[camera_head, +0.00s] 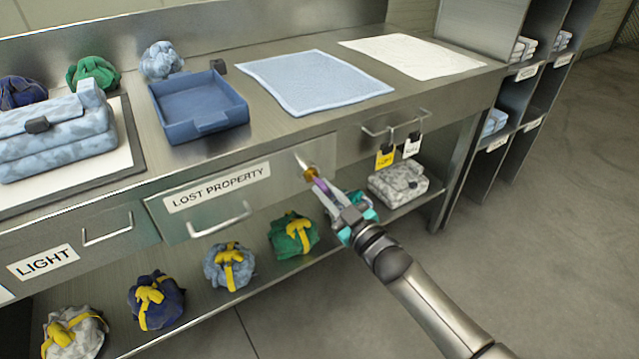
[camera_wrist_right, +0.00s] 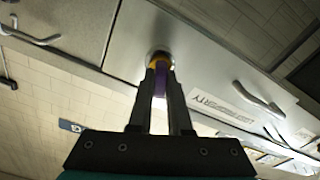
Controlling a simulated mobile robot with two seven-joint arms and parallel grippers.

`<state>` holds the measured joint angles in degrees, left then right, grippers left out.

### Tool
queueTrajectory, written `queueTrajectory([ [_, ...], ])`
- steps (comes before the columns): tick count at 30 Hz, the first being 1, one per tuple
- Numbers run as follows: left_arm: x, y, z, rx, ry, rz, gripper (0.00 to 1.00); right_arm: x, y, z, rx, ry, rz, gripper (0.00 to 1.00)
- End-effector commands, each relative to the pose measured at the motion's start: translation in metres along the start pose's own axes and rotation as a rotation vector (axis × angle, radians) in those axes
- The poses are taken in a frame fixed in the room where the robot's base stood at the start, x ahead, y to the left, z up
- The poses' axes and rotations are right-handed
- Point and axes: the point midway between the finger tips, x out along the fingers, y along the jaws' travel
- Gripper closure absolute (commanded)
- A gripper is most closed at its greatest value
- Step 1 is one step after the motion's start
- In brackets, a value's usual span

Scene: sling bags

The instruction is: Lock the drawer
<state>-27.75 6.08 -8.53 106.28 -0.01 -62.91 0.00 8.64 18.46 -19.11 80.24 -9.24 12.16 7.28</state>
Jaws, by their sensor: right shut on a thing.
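The drawer labelled LOST PROPERTY (camera_head: 255,202) is in the middle of the bench front in the head view and looks shut. Its label (camera_wrist_right: 222,106) appears upside down in the wrist view. My right gripper (camera_head: 324,191) is shut on a purple key (camera_wrist_right: 159,82) with a yellow-orange collar (camera_head: 309,174). The key points into the drawer front near its upper right corner. In the wrist view the collar meets a round metal lock (camera_wrist_right: 158,54). The fingers and collar hide the key's tip, so its depth cannot be told. My left gripper is not in view.
A blue tray (camera_head: 198,108), a light blue cloth (camera_head: 312,80) and a white cloth (camera_head: 412,54) lie on the bench. Yellow and white tags (camera_head: 385,157) hang from the handle at right. Several strapped bundles (camera_head: 229,267) sit on the lower shelf. Open floor lies at right.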

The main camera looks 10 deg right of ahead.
Motion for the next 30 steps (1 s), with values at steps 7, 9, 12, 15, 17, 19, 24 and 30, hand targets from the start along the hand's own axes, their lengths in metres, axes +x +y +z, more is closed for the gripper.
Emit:
queueTrajectory([
  [7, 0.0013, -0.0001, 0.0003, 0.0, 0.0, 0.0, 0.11, -0.0003, -0.0008, 0.0007, -0.268, -0.001, 0.0, 1.0],
  [9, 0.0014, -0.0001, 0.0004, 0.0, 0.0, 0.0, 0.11, -0.0003, -0.001, 0.0006, -0.306, -0.001, -0.001, 1.0],
  [12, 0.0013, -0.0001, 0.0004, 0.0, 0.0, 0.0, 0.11, -0.0002, -0.0009, 0.0004, -0.314, -0.001, -0.001, 1.0],
  [15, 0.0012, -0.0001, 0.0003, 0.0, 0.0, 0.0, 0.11, -0.0002, -0.0009, 0.0004, -0.313, -0.001, -0.001, 1.0],
  [17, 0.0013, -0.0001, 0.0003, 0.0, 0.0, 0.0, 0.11, -0.0002, -0.001, 0.0004, -0.316, -0.001, -0.001, 1.0],
  [19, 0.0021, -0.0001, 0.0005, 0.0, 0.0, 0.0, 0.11, -0.0002, -0.0012, 0.0006, -0.36, -0.001, -0.001, 1.0],
  [24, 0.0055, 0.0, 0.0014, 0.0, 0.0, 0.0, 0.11, -0.0002, -0.0011, 0.001, -0.57, 0.0, 0.0, 1.0],
  [30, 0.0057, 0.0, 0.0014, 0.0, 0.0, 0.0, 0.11, -0.0001, -0.001, 0.0002, -0.638, 0.0, -0.001, 1.0],
])
